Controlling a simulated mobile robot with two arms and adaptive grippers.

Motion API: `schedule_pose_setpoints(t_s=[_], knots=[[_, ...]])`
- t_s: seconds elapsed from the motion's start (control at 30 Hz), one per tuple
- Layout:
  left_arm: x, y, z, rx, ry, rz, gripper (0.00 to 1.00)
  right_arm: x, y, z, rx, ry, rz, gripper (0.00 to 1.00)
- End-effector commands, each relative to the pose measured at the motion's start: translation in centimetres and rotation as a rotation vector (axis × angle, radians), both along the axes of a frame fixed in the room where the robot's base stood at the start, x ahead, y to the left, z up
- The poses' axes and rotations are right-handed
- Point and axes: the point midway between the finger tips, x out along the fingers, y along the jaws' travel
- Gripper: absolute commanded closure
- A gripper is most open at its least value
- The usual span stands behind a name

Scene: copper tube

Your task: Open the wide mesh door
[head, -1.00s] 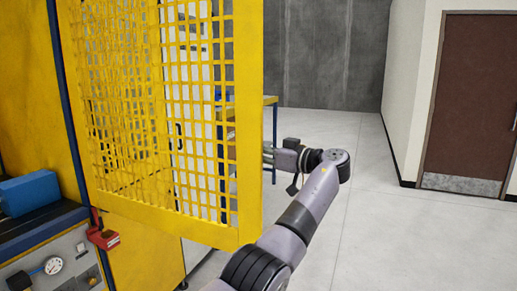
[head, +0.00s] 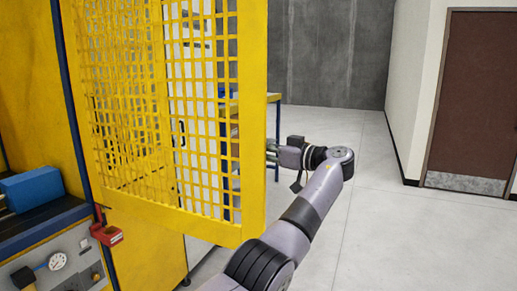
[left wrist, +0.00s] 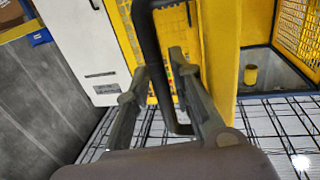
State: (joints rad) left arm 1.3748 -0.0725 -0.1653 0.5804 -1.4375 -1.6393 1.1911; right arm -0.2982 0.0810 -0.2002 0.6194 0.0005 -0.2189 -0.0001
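The wide yellow mesh door (head: 253,130) stands open in the head view, swung out from the yellow machine. My left arm reaches around its right edge from below, and the left gripper (head: 270,152) is behind the door, partly hidden by its frame. In the left wrist view the black door handle (left wrist: 152,40) runs between the fingers of the left gripper (left wrist: 162,68). The fingers converge close on both sides of the bar and appear shut on it. The yellow door frame (left wrist: 218,50) is just right of the handle. My right gripper is not in view.
A yellow and blue table (head: 272,98) stands behind the door. A brown room door (head: 472,95) is at the right. The pale floor (head: 400,230) right of my arm is clear. A machine front with a gauge (head: 57,261) and a red bracket (head: 106,233) is at lower left.

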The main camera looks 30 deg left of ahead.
Motion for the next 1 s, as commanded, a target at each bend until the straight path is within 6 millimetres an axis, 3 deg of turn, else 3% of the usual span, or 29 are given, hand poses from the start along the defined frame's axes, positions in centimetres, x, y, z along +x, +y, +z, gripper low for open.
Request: schedule_pose_setpoints(t_s=[0.5, 0.7, 1.0], knots=[[-0.8, -9.6, 0.0, -0.002, 0.002, -0.002, 0.79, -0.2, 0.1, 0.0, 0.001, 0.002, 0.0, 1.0], [-1.0, -11.3, 0.0, -0.001, 0.002, 0.0, 0.79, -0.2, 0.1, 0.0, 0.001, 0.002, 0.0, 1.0], [-1.1, -11.6, -0.1, -0.001, 0.001, 0.001, 0.79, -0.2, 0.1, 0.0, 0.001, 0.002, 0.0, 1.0]])
